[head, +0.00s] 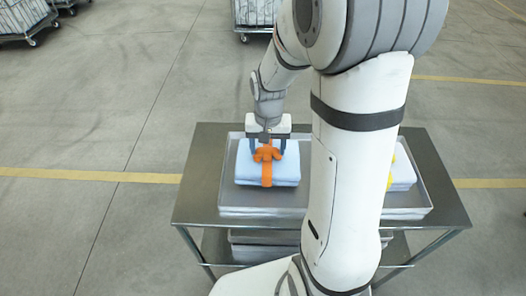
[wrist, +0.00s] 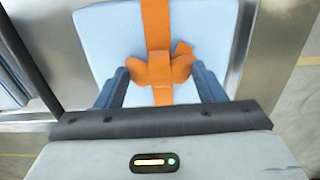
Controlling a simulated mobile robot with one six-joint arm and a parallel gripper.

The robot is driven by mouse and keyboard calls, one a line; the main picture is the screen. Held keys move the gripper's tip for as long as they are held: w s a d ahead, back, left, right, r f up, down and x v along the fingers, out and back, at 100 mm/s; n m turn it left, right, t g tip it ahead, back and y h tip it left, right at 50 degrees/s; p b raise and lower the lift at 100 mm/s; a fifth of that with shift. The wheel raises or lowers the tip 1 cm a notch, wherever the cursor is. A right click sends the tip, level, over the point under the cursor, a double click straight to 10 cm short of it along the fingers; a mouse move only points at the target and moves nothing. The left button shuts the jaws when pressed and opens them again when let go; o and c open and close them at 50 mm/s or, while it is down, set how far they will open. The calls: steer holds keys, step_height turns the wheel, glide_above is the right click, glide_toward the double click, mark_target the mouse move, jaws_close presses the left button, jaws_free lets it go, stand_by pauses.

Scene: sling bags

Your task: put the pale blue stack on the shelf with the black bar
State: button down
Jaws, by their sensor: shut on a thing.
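The pale blue stack (head: 284,174) is a folded, square pile with an orange strap (head: 267,179) around it, tied in a bow on top. It is at the left part of a shallow metal tray (head: 228,189); I cannot tell whether it rests there or is slightly raised. My gripper (head: 267,150) is above the stack, shut on the orange bow. In the wrist view, my gripper (wrist: 162,75) has one finger at each side of the bow, with the pale blue top (wrist: 110,40) around it. No shelf with a black bar can be made out.
The tray stands on a metal table (head: 196,197) with a lower level holding grey items (head: 265,238). Another pale stack (head: 403,174) with a yellow strap is at the tray's right, partly hidden by my arm. Wheeled carts (head: 24,18) stand far back. The floor at left is clear.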

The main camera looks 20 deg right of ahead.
steer(key=shift+f, duration=0.9)
steer(key=shift+f, duration=0.15)
steer(key=shift+c, duration=1.6)
jaws_free()
